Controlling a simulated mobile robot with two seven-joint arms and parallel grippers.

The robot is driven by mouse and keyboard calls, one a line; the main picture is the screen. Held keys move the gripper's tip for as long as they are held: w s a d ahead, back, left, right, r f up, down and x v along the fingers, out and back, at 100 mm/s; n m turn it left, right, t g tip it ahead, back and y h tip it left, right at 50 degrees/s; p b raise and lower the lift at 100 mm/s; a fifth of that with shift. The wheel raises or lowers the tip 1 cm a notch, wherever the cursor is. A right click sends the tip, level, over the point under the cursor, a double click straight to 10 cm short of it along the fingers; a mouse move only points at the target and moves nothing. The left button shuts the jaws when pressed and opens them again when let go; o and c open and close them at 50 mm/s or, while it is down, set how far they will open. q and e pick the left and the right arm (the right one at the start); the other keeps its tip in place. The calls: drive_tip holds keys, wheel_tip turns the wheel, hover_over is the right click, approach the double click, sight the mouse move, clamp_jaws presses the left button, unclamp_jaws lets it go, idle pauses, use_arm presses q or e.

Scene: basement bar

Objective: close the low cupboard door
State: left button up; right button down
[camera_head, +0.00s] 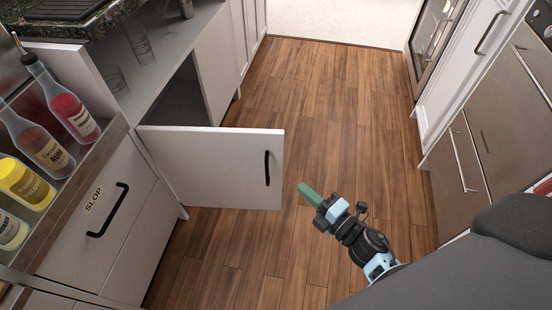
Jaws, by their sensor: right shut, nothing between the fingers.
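The low cupboard door (215,165) is white with a black vertical handle (267,168) near its free edge. It stands wide open, swung out from the left cabinet row over the floor. The grey inside of the cupboard (178,100) shows behind it. My right gripper (308,193) has green fingertips, shut and empty, a little to the right of the door's free edge and apart from it in the picture. My left gripper is not in view.
Bottles (45,150) stand in a rack at the left above a drawer marked SLOP (95,215) with a black handle. White and steel cabinets (465,150) line the right side. The wooden floor (325,110) between the rows is clear.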

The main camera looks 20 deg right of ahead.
sight(271, 147)
drive_tip(key=shift+w+a, duration=0.1)
drive_tip(key=shift+w, duration=0.1)
